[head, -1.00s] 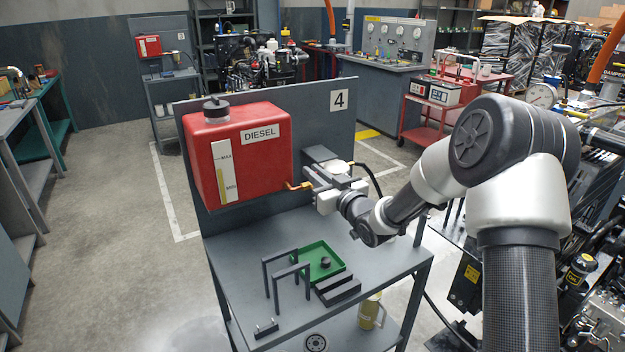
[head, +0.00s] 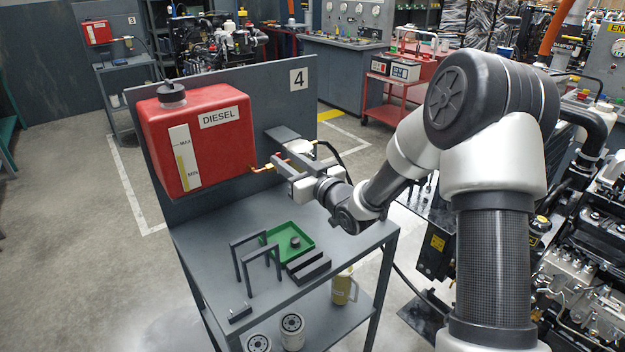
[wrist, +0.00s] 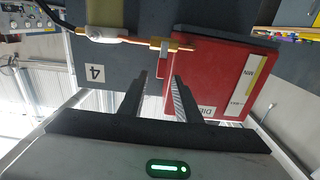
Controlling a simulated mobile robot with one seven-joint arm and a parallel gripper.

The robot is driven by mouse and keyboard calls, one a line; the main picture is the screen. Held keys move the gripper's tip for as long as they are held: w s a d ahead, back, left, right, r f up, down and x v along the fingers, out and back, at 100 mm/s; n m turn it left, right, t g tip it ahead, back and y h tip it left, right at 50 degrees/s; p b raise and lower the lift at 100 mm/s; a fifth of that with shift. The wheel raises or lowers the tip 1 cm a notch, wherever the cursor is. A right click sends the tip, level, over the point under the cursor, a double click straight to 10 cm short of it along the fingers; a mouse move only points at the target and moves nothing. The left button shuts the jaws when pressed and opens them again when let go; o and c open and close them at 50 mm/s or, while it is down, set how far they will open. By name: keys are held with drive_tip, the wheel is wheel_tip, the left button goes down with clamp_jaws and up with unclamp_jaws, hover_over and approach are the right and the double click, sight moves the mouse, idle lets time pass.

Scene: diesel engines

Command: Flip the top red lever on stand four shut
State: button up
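The red diesel tank (head: 215,155) hangs on the grey panel of stand four (head: 285,110). A brass fitting (head: 262,168) comes out of its right side. In the wrist view the brass valve (wrist: 172,46) joins a copper pipe, and a small red lever (wrist: 165,60) seems to show against the valve. My gripper (head: 282,163) is beside the valve, right of the tank. In the wrist view my gripper (wrist: 160,76) has its two fingers apart, with the valve just beyond the fingertips. The lever's exact position is hard to tell; in the head view my gripper largely covers it.
The stand's shelf (head: 345,240) holds a green tray (head: 300,245), dark frames (head: 255,262) and dark blocks (head: 308,267) below my arm. White filters (head: 292,330) and a yellow jug (head: 343,285) stand underneath. A black hose (head: 335,152) curves behind my gripper. An engine (head: 590,230) is at right.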

drive_tip(key=v, duration=1.3)
drive_tip(key=shift+b, duration=0.4)
